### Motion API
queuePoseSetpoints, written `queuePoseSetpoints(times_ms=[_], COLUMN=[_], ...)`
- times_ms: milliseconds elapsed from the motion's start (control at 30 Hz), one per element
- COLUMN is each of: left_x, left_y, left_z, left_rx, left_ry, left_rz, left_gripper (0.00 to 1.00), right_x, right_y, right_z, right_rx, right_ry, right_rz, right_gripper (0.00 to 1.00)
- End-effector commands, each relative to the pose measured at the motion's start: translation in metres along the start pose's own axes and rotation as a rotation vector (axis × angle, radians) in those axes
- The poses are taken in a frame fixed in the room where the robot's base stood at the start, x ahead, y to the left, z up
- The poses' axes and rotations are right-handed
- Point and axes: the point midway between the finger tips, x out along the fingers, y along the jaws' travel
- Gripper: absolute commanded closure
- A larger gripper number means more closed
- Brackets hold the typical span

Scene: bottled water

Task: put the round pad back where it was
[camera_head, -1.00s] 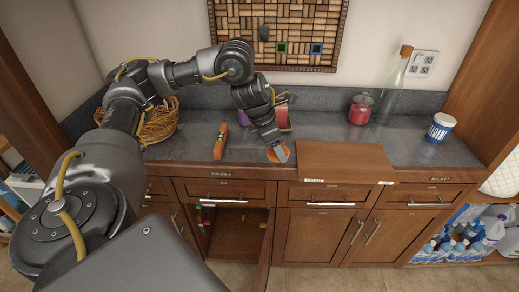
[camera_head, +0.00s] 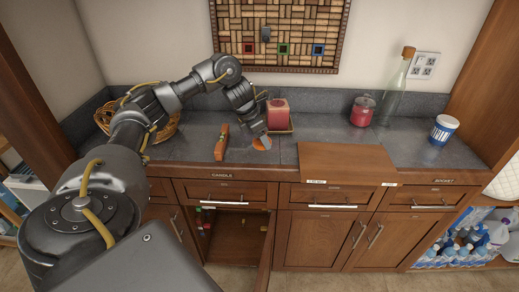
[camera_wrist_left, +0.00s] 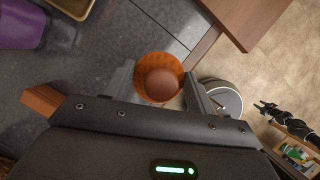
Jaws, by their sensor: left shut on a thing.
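The orange round pad (camera_head: 262,143) is at the tip of my left gripper (camera_head: 259,135), over the counter between the wooden bar and the cutting board. It looks tilted in the head view, and part of it is hidden by the gripper. In the left wrist view the pad (camera_wrist_left: 160,66) is between the two fingers of my left gripper (camera_wrist_left: 160,92), shut on it. The pad seems to be off the counter, but I cannot tell the gap exactly. My right gripper is not in view.
A red candle (camera_head: 278,112) on a small square tray stands just behind. A wooden bar (camera_head: 221,143) lies left, a cutting board (camera_head: 345,163) right at the counter edge. A red jar (camera_head: 361,110), bottle (camera_head: 392,98) and blue-white tin (camera_head: 441,129) stand further right. A cabinet door below is open.

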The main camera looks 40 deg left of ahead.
Motion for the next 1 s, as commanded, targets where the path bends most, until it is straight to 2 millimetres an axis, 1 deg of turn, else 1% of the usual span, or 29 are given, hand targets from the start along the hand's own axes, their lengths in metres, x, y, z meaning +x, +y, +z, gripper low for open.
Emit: queuePoseSetpoints(times_ms=[33,200,400,467,600,700,1000], left_x=[0.010,0.022,0.025,0.031,0.048,0.055,0.057], left_y=[0.006,0.018,0.021,0.025,0.024,0.025,0.025], left_z=[-0.004,-0.006,-0.007,-0.010,-0.017,-0.020,-0.020], left_rx=[-0.005,-0.002,0.001,-0.003,-0.001,-0.001,0.001], left_ry=[0.000,-0.002,-0.002,-0.001,0.000,-0.001,-0.002], left_rz=[-0.002,0.000,0.000,-0.001,-0.003,-0.002,0.001], left_gripper=[0.62,0.62,0.62,0.62,0.62,0.62,0.62], right_x=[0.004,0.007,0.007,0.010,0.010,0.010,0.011], right_y=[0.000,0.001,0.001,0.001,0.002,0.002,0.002], right_z=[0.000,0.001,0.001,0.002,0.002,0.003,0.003], right_rx=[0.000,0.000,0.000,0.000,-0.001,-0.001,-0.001], right_ry=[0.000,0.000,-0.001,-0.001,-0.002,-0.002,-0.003], right_rz=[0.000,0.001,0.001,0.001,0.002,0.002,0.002], right_gripper=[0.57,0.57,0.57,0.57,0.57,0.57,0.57])
